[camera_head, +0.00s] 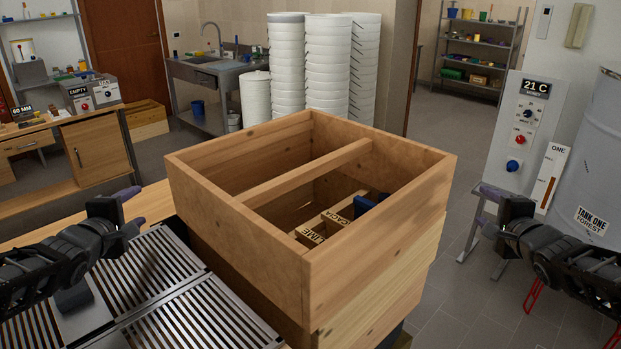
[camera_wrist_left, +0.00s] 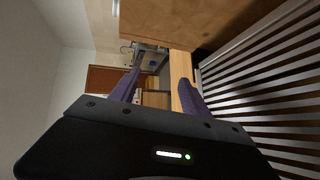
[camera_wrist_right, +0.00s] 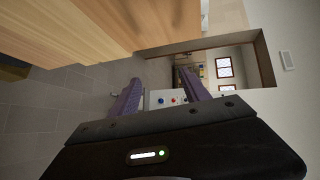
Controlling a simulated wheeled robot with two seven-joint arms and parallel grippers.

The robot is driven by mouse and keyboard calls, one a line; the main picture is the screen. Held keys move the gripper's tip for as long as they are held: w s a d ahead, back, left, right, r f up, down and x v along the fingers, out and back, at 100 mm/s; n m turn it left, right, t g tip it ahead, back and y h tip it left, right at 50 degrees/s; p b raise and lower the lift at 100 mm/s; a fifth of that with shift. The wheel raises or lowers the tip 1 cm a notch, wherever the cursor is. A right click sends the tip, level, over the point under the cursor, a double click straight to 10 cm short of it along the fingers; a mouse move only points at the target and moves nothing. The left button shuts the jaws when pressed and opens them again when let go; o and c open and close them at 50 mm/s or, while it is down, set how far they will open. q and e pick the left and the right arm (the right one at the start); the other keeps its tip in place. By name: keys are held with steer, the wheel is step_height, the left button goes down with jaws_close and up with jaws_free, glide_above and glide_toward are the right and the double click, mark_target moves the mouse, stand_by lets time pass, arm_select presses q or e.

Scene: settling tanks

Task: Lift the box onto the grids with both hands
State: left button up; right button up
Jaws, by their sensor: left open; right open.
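The box (camera_head: 245,245) is an open wooden frame with a crossbar, on top of a stack of similar wooden boxes in the middle of the head view. Its wall fills the top of the left wrist view (camera_wrist_left: 190,18) and the right wrist view (camera_wrist_right: 125,25). The slatted metal grids (camera_head: 196,312) lie to the left of the stack and show in the left wrist view (camera_wrist_left: 270,88). My left gripper (camera_head: 136,210) is open and empty, above the grids and left of the box. My right gripper (camera_head: 482,208) is open and empty, right of the box and apart from it.
Wooden pieces marked LIME (camera_head: 312,234) and ACACIA (camera_head: 340,216) and a blue object (camera_head: 364,205) show inside the stack. A metal tank (camera_head: 597,165) and a control panel (camera_head: 525,125) stand at right. White bucket stacks (camera_head: 327,65) stand behind.

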arm_select(q)
steer(key=x, duration=0.4)
steer(key=d+x, duration=0.1)
steer(key=x, duration=0.8)
steer(key=shift+d+r, duration=0.2)
steer(key=shift+w+f, duration=0.1)
arm_select(e)
steer(key=a+x, duration=0.1)
steer(key=x, duration=1.2)
steer(key=shift+a, duration=0.25)
steer(key=shift+w+r, duration=0.1)
steer(key=shift+w, duration=0.05)
arm_select(q)
steer(key=shift+d, duration=0.15)
